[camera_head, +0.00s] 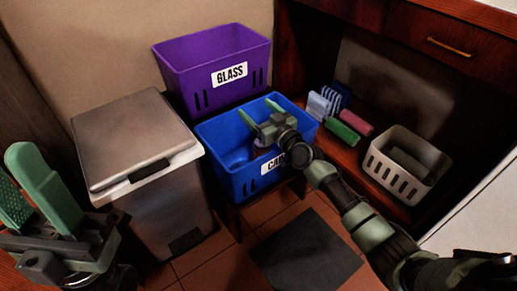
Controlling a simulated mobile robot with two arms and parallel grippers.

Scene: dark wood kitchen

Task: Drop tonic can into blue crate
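The blue crate (222,181) stands in the middle of the head view, with a white label partly covered by my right arm. My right gripper (258,110) is over the crate's opening, its two green fingers apart with nothing visible between them. A small brownish patch (261,151) shows below the gripper inside the crate; it may be the tonic can, but it is mostly hidden and I cannot tell. No other can is in view. My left gripper (18,174) is at the left edge, its green fingers apart and empty, away from the crate.
A purple crate (172,87) labelled GLASS stands behind the blue one. A grey lidded bin (170,205) is on the left. A low wooden shelf on the right holds sponges and cloths (342,132) and a pale basket (384,179). A dark mat (306,252) lies on the tiled floor.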

